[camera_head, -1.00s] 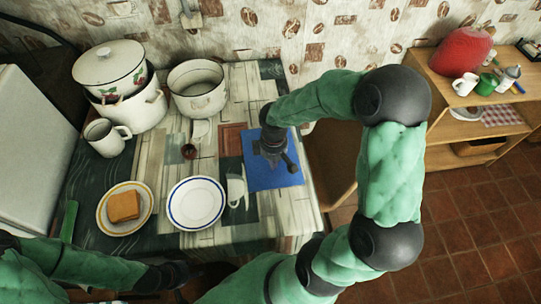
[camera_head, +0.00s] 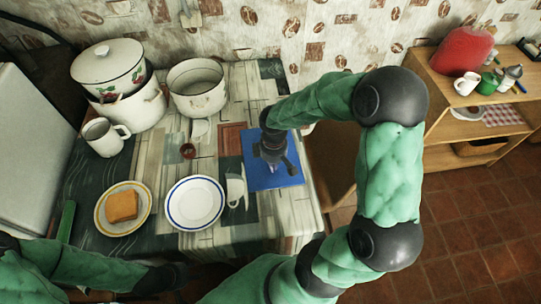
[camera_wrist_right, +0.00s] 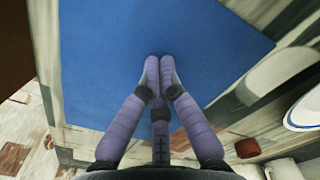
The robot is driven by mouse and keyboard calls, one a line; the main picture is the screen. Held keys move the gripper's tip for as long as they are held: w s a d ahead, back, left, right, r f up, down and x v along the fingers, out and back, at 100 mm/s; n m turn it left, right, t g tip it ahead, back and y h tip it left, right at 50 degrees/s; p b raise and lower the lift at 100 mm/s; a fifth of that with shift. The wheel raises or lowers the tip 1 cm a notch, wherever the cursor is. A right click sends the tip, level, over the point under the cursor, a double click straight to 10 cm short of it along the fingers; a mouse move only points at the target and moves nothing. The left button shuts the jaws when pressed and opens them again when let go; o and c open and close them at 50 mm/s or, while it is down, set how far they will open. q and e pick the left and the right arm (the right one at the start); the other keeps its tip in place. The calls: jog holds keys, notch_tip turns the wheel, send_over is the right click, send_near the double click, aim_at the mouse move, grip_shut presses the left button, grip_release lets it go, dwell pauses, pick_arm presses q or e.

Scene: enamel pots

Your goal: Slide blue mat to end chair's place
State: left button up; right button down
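The flat blue mat (camera_head: 286,178) lies at the right end of the table in the head view. It fills much of the right wrist view (camera_wrist_right: 205,55). My right gripper (camera_head: 273,168) is over the middle of the mat, pointing down. In the right wrist view its purple fingers (camera_wrist_right: 160,70) come together at the tips with nothing visible between them. I cannot tell whether the tips touch the mat. A brown chair (camera_head: 334,165) stands at the table's right end, partly hidden by my right arm. My left gripper (camera_head: 168,277) is low at the table's front edge, dark and unclear.
A white cup (camera_head: 235,188) lies close to the mat's left side, beside an empty blue-rimmed plate (camera_head: 194,204). A bread plate (camera_head: 123,228), mug (camera_head: 104,138) and enamel pots (camera_head: 197,90) stand further left. A bare strip of table (camera_head: 301,205) lies at the mat's front right.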

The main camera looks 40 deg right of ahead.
jog(key=shift+w, duration=0.1)
jog(key=shift+w+d+f+p, duration=0.1)
jog(key=shift+w+d+p, duration=0.15)
jog(key=shift+w+d, duration=0.65)
jog(key=shift+w+d+p, duration=0.2)
jog(key=shift+w+d, duration=0.15)
jog(key=shift+w, duration=1)
jog(key=shift+w+d+f+p, duration=0.1)
jog(key=shift+w+d+p, duration=0.15)
jog(key=shift+w+d, duration=0.65)
jog(key=shift+w+a, duration=0.25)
notch_tip(320, 180, up, 7)
jog(key=p, duration=0.6)
jog(key=shift+r, duration=0.15)
